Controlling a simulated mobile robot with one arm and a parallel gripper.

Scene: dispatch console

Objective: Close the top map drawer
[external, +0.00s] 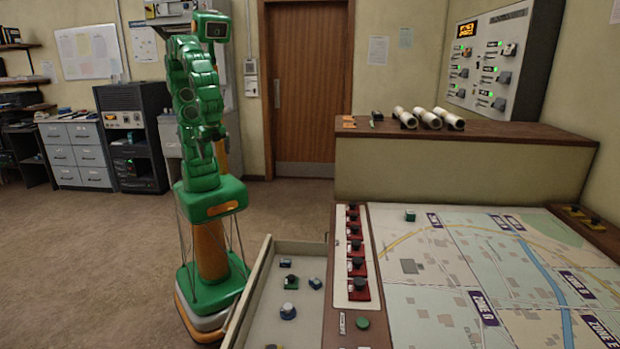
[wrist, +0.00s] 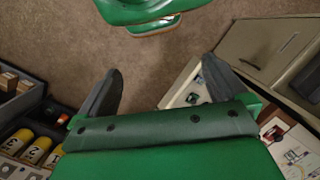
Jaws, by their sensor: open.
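The map drawer (external: 262,318) is pulled out from the left side of the map console (external: 480,270). It is a shallow cream tray with several small green, blue and white pieces inside. Its near part is cut off by the picture's bottom edge. A cream tray with small pieces, apparently this drawer, shows in the wrist view (wrist: 178,92), partly hidden by the right finger. My gripper (wrist: 160,90) is open and empty, its dark fingers wide apart over the brown floor. In the external view my arm is folded up beside the drawer, with no visible contact.
Red switches (external: 354,252) line the console's left edge. A raised shelf (external: 480,133) behind bears white rolls (external: 427,117). In the wrist view, a beige cabinet (wrist: 262,50) stands right and a dark bin with yellow cylinders (wrist: 37,150) left. Open floor (external: 110,250) lies left of my base.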

